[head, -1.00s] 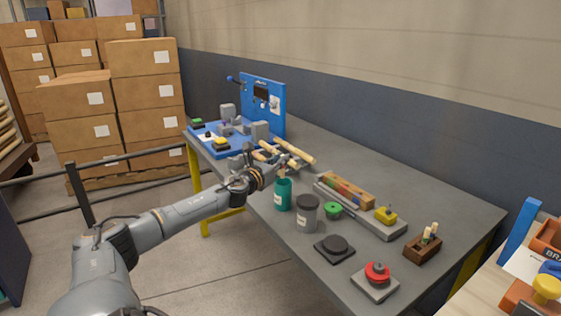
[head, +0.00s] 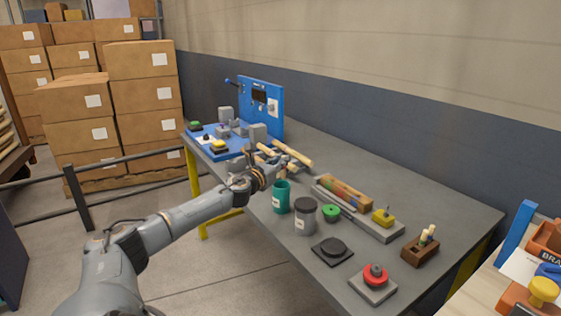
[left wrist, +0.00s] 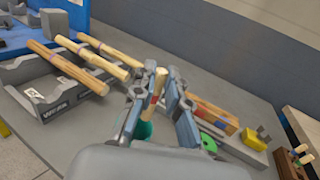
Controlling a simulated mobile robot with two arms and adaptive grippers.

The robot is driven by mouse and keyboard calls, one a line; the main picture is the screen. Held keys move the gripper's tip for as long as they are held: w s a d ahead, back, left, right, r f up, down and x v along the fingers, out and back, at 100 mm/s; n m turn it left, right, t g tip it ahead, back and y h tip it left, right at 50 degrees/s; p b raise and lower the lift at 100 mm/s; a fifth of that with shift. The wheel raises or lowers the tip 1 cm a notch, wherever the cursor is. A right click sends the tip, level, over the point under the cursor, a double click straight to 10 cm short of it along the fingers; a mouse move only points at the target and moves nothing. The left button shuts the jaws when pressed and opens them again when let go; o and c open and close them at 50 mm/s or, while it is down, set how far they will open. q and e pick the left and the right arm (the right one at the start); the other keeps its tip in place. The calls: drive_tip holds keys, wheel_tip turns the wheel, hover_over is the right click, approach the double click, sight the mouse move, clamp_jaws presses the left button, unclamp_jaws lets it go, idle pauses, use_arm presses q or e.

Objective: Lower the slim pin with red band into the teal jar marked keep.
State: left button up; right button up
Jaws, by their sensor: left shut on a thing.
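The slim pin (left wrist: 156,88), pale wood with a reddish band low down, is between the fingers of my left gripper (left wrist: 160,95) in the left wrist view. In the head view, my left gripper (head: 279,164) is shut on it, just above and behind the teal jar (head: 280,199). The jar stands upright with its dark opening showing and a white label too small to read. Part of its teal wall (left wrist: 143,131) shows below the fingers in the wrist view. Whether the pin's lower end is over the opening cannot be told. My right gripper is out of view.
A dark grey jar (head: 305,218) stands close right of the teal one. A green knob (head: 331,213), a block on a long grey base (head: 345,193) and a black pad (head: 332,251) are nearby. A grey rack (left wrist: 45,98) with wooden rods lies behind.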

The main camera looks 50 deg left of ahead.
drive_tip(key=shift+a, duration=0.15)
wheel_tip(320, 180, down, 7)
drive_tip(key=b, duration=0.7)
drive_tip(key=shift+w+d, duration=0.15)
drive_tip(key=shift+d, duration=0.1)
idle(1.0)
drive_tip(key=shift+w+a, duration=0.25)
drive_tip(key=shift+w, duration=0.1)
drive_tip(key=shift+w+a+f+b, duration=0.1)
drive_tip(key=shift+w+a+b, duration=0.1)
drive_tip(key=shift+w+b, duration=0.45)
idle(0.5)
